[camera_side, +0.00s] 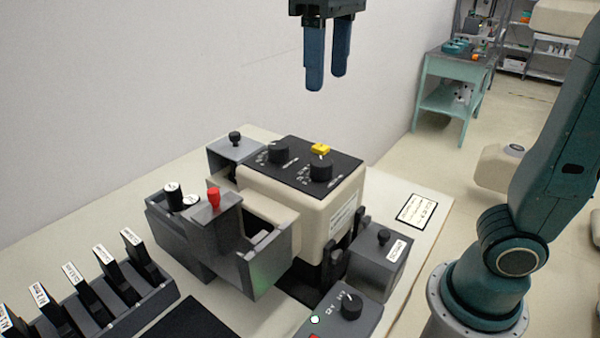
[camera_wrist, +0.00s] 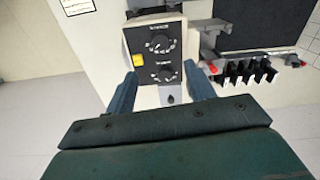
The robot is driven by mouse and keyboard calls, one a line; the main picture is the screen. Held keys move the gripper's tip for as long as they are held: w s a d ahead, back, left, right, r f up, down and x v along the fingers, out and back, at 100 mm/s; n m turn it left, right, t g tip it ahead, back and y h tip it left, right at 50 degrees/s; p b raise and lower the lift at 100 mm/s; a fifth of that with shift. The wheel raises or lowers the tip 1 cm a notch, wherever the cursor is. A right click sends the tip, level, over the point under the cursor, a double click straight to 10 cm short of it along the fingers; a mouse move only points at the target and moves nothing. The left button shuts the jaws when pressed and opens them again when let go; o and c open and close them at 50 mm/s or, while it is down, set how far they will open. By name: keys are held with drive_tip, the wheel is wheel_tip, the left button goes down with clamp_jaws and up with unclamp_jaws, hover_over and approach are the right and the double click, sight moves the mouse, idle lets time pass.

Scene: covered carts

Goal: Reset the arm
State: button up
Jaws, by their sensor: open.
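My gripper (camera_side: 326,82) hangs high above the work table in the side view, pointing down, with its two blue fingers apart and nothing between them. In the wrist view its fingers (camera_wrist: 162,88) stand on either side of the beige machine. The beige machine (camera_side: 318,212) stands on the table below, with a black top panel that carries two black knobs and a yellow button (camera_side: 320,149). The panel and yellow button (camera_wrist: 139,61) also show in the wrist view. My gripper touches nothing.
A grey drawer unit (camera_side: 265,262) with a red knob (camera_side: 213,197) and two black-and-white round pieces juts from the machine's front. A rack of labelled black pieces (camera_side: 120,290) stands at the left. A grey box (camera_side: 380,255) and a dial box (camera_side: 345,308) stand at the right. Air around my gripper is clear.

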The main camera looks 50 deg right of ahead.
drive_tip(key=s+d+f+t, duration=0.2)
drive_tip(key=s+d+f, duration=0.3)
drive_tip(key=f, duration=0.2)
drive_tip(key=s+d+f+m+t, duration=0.1)
drive_tip(key=s+d+f+t, duration=0.2)
drive_tip(key=f, duration=0.4)
drive_tip(key=shift+s+d+f, duration=0.35)
drive_tip(key=shift+s+d, duration=0.5)
drive_tip(key=shift+s, duration=0.05)
